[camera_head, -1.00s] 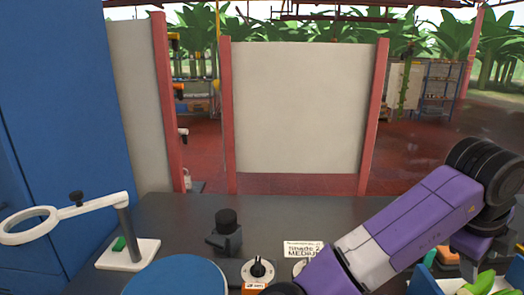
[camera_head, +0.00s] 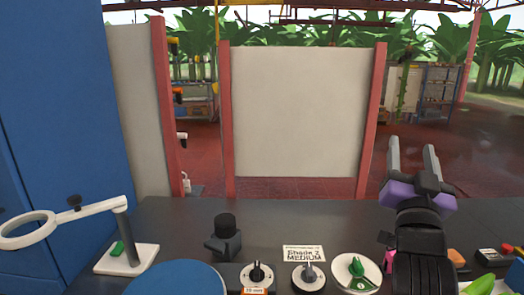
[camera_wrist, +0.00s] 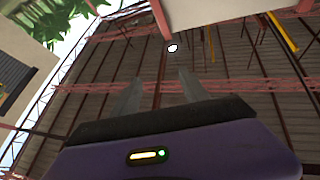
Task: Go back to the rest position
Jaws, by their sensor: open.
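My gripper (camera_head: 413,160) is raised over the right side of the dark table (camera_head: 170,215) in the head view, its two grey fingers pointing up. The fingers are apart with nothing between them. In the wrist view the gripper (camera_wrist: 158,95) also shows open and empty, against the roof beams. My wrist hides part of the table's right side.
A white ring on a stand (camera_head: 125,235) is at the left. A black device (camera_head: 224,238), a card (camera_head: 303,254), knobs and a white dish with a green item (camera_head: 357,270) stand along the table. A blue round surface (camera_head: 178,280) is in front. A white panel (camera_head: 295,110) stands behind.

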